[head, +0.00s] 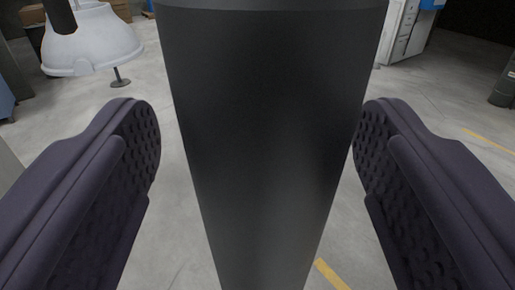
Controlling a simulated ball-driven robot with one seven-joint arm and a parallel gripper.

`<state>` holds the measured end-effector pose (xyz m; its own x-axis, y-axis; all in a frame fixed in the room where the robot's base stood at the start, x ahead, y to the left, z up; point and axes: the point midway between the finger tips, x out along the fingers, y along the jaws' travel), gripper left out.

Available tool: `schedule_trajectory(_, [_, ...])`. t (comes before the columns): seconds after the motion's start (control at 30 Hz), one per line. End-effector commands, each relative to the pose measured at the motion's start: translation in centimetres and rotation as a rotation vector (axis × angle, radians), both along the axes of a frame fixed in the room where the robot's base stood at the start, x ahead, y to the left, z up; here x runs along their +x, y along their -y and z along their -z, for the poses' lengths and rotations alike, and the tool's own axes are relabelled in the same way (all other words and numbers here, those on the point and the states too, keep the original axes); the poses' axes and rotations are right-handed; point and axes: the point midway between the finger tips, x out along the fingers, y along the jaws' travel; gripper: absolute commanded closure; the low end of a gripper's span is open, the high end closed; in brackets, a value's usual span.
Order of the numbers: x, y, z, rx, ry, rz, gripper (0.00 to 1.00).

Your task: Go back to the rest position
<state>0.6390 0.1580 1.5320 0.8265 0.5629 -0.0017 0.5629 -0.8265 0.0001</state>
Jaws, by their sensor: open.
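My gripper (258,125) is open, with its two dark purple, dimpled finger pads at the left and right of the head view. A thick, smooth black cylinder (268,140) stands upright in the middle of the picture, between the two fingers as seen from here. Floor shows in a gap between it and the left pad. Its upper right edge comes close to the right pad's tip in the picture, and I cannot tell whether they touch. A lighter rim crosses its top; its lower end is out of view.
A pale grey hood (90,42) with a dark tube is at the upper left, near a small dark stand (121,82). Grey cabinets (405,30) are at the upper right. The concrete floor (440,95) with yellow lines looks clear around the cylinder.

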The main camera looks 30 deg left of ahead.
Motion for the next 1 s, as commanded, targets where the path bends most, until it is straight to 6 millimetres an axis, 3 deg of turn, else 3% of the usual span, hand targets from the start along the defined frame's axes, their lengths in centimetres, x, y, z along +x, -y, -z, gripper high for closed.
schedule_trajectory(0.13, [-0.8, 0.6, 0.0, 0.0, 0.001, 0.001, 0.25])
schedule_trajectory(0.4, [-4.9, 3.4, 0.1, 0.0, 0.002, 0.002, 0.25])
schedule_trajectory(0.57, [-6.2, 4.3, 0.0, 0.001, 0.003, 0.0, 0.25])
schedule_trajectory(0.77, [-5.6, 5.3, 0.3, -0.029, 0.018, 0.053, 0.25])
schedule_trajectory(0.9, [-3.7, 8.5, 0.2, -0.105, 0.045, 0.229, 0.25])
schedule_trajectory(1.0, [-3.5, 11.4, -0.8, -0.144, 0.041, 0.385, 0.25])
